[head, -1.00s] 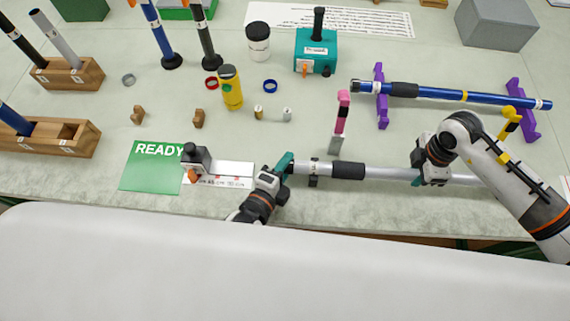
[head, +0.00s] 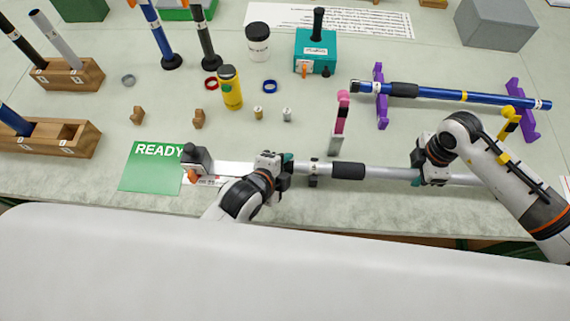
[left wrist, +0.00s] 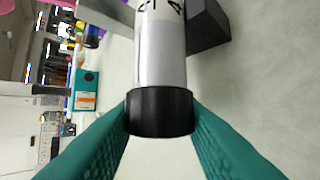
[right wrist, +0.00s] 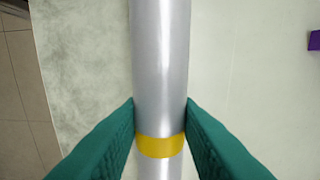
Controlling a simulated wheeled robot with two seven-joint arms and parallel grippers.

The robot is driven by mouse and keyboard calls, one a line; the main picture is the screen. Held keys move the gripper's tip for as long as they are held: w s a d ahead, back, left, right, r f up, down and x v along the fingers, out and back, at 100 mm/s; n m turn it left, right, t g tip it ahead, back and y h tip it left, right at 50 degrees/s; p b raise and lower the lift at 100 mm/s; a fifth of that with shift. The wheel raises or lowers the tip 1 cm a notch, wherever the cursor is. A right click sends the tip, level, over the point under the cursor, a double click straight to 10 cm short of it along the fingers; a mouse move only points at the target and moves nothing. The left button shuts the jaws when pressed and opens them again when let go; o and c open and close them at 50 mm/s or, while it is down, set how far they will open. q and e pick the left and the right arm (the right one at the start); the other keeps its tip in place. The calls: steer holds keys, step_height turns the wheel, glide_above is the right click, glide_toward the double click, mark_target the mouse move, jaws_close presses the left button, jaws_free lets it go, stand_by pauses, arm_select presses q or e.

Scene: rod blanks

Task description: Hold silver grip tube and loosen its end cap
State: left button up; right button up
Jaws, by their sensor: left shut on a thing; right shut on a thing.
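The silver grip tube (head: 390,173) lies level along the front of the table, with a black grip sleeve (head: 348,170) around it. My right gripper (head: 430,178) is shut on the tube; in the right wrist view its teal fingers (right wrist: 160,135) press both sides near a yellow band (right wrist: 160,146). My left gripper (head: 287,166) is at the tube's left end. In the left wrist view its fingers (left wrist: 160,118) are shut on the black end cap (left wrist: 160,112), which sits on the tube end (left wrist: 161,55). The cap is hidden in the head view.
A blue tube (head: 430,93) rests on purple stands (head: 380,95) behind. A green READY mat (head: 152,167) and a grey-and-orange stop fixture (head: 195,160) lie left of my left gripper. Small caps and a yellow bottle (head: 230,88) stand mid-table.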

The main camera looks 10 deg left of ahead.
arm_select(q)
steer(key=g, duration=0.2)
steer(key=n+g, duration=0.1)
steer(key=g, duration=0.1)
steer(key=shift+w+r, duration=0.1)
steer(key=shift+w, duration=0.1)
steer(key=n+g, duration=0.1)
steer(key=g, duration=0.3)
steer(key=shift+g, duration=0.3)
steer(key=n+g, duration=0.1)
steer(key=g, duration=0.3)
steer(key=shift+w, duration=0.1)
steer(key=n+g, duration=0.1)
steer(key=g, duration=0.3)
steer(key=shift+g, duration=0.3)
steer(key=shift+f, duration=0.2)
steer(key=o, duration=1)
steer(key=shift+h, duration=0.3)
steer(key=shift+r, duration=0.1)
